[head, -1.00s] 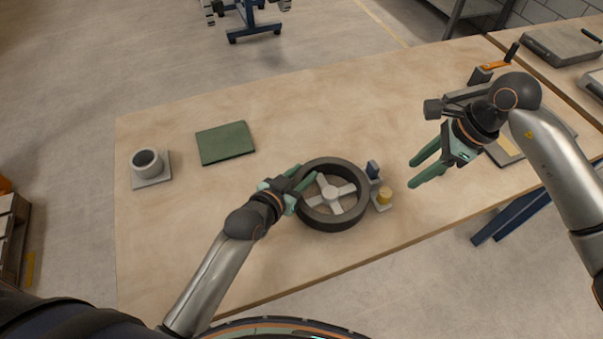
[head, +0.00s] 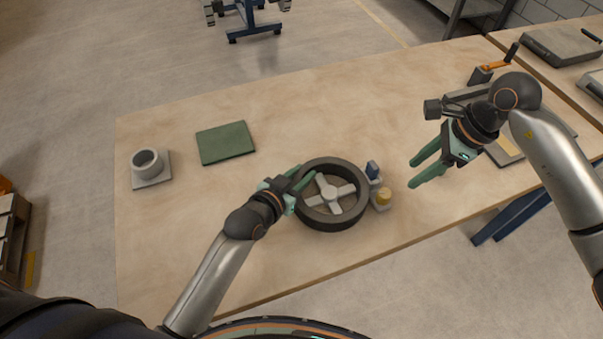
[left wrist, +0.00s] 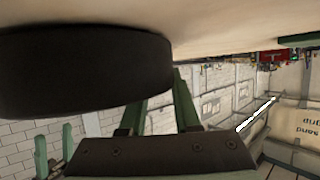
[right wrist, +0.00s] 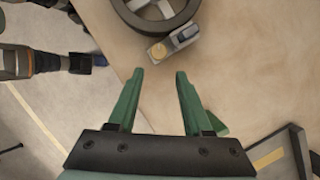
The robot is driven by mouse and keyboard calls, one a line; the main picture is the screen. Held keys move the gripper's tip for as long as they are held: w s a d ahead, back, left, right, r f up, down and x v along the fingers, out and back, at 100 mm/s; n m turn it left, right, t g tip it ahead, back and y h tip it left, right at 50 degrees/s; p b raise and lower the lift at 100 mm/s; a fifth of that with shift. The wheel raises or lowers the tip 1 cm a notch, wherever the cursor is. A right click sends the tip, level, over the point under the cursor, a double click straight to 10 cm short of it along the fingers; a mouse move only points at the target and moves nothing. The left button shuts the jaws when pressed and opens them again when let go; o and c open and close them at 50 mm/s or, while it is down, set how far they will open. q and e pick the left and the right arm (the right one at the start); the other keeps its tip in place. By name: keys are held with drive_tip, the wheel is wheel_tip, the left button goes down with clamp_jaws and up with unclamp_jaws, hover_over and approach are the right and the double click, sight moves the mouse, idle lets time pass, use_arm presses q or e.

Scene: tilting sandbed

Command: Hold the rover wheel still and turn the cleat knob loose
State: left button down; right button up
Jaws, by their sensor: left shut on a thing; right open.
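The rover wheel (head: 310,215), a dark ring with pale grey spokes, lies flat on the table. My left gripper (head: 303,180) is shut on the left side of its rim. In the left wrist view the dark wheel wall (left wrist: 80,70) is close by, and the contact is partly hidden. The yellow cleat knob (head: 384,195) sits on a small grey and blue bracket (head: 373,172) at the wheel's right side. The knob also shows in the right wrist view (right wrist: 158,51).
A green mat (head: 226,142) lies left of the wheel. A grey cup-like fitting on a square plate (head: 152,182) is at the far left. A grey framed tray (head: 505,150) lies at the right behind my right arm.

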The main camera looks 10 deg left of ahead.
drive_tip(key=shift+o, duration=0.2)
idle(0.5)
drive_tip(key=m+h, duration=0.4)
drive_tip(key=m, duration=1.1)
approach(385, 193)
wheel_tip(385, 193, down, 9)
drive_tip(key=shift+w+r, duration=0.15)
clamp_jaws()
